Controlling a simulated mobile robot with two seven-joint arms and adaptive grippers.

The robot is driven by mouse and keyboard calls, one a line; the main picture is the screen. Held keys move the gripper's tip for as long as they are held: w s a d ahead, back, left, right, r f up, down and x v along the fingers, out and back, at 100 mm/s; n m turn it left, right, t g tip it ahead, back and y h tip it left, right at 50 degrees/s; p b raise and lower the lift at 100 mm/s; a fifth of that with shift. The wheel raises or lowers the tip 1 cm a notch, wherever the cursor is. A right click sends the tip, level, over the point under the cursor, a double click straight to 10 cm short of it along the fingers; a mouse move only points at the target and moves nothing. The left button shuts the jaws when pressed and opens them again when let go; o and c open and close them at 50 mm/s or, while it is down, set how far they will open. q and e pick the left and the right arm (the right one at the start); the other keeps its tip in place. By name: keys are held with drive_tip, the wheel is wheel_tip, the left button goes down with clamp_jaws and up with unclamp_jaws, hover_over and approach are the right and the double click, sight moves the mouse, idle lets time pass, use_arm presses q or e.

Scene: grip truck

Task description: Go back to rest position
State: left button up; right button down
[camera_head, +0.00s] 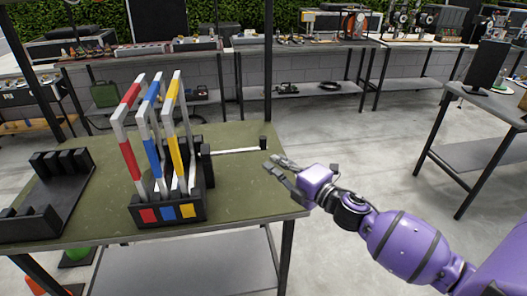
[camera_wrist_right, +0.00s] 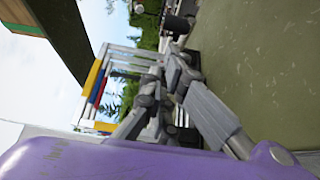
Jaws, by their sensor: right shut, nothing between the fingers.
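My purple right arm comes in from the right of the head view. Its grey right gripper (camera_head: 275,164) is at the right edge of the green table (camera_head: 235,212), beside a thin pale bar with black ends. In the right wrist view the fingers are close together, shut and empty. Three white frames with red (camera_head: 128,158), blue (camera_head: 152,128) and yellow (camera_head: 175,152) parts stand upright in a black holder (camera_head: 135,213) with matching coloured squares. The frames also show in the right wrist view. My left gripper is not in view.
A black rack (camera_head: 70,195) with empty-looking slots sits at the table's left. Another table (camera_head: 475,160) with a black panel (camera_head: 487,64) stands at the right. Workbenches (camera_head: 330,88) line the back. Grey floor (camera_head: 375,135) lies open between them.

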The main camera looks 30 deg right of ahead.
drive_tip(key=shift+s, duration=0.1)
drive_tip(key=s+f+m+g+h+p, duration=0.1)
drive_tip(key=s+f+m+g+h, duration=0.15)
drive_tip(key=s+f+m, duration=0.75)
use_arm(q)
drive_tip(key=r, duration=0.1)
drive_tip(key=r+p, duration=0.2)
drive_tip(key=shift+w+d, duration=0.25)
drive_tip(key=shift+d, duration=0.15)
use_arm(e)
drive_tip(key=s+a+f+m+g, duration=0.2)
drive_tip(key=s+f, duration=0.4)
drive_tip(key=s, duration=0.3)
drive_tip(key=s+a+f+m+g+h, duration=0.1)
drive_tip(key=s+a+f+m, duration=0.4)
drive_tip(key=s, duration=0.5)
drive_tip(key=s+a+f+m+g+h, duration=0.1)
drive_tip(key=s+a+f+m+g, duration=0.2)
drive_tip(key=s+f, duration=0.6)
drive_tip(key=shift+s+a+f+m, duration=0.25)
drive_tip(key=shift+s+a+m, duration=0.2)
drive_tip(key=shift+a, duration=0.4)
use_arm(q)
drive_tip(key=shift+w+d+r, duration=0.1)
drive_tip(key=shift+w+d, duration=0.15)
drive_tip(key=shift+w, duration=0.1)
